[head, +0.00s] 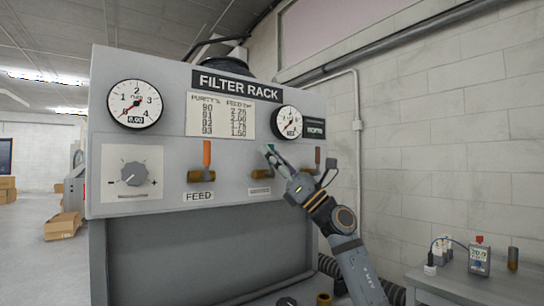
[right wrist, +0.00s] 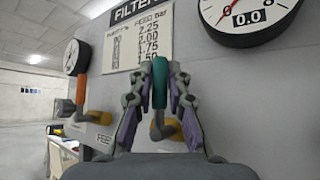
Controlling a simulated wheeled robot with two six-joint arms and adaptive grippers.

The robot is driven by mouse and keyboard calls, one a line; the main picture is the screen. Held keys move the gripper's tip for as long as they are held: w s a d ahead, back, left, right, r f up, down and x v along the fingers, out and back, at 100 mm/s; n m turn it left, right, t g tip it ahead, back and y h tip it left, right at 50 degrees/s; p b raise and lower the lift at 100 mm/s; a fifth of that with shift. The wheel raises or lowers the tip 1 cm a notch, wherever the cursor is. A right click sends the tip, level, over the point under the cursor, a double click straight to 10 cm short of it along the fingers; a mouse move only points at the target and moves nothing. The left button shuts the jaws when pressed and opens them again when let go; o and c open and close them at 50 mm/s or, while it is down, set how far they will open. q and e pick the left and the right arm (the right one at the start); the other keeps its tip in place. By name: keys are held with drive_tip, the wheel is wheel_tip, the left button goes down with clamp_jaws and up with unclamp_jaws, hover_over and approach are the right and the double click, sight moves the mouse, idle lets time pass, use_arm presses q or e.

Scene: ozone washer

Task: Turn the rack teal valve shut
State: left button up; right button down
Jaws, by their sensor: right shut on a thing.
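The teal valve is the middle one of three on the front panel of the filter rack (head: 170,70). Its teal handle (right wrist: 160,82) stands upright in the right wrist view, above a brass body (right wrist: 165,128). My right gripper (head: 271,153) reaches up to this valve from the lower right. In the right wrist view its fingers (right wrist: 160,80) are shut on the teal handle, one on each side. In the head view the fingers hide most of the handle. My left gripper is in neither view.
A dial knob (head: 133,173) and gauges (head: 135,104) share the panel. A side table (head: 480,288) holds small devices at right.

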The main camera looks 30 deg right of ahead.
drive_tip(key=c, duration=1.3)
unclamp_jaws()
drive_tip(key=shift+r, duration=0.1)
wheel_tip(320, 180, up, 10)
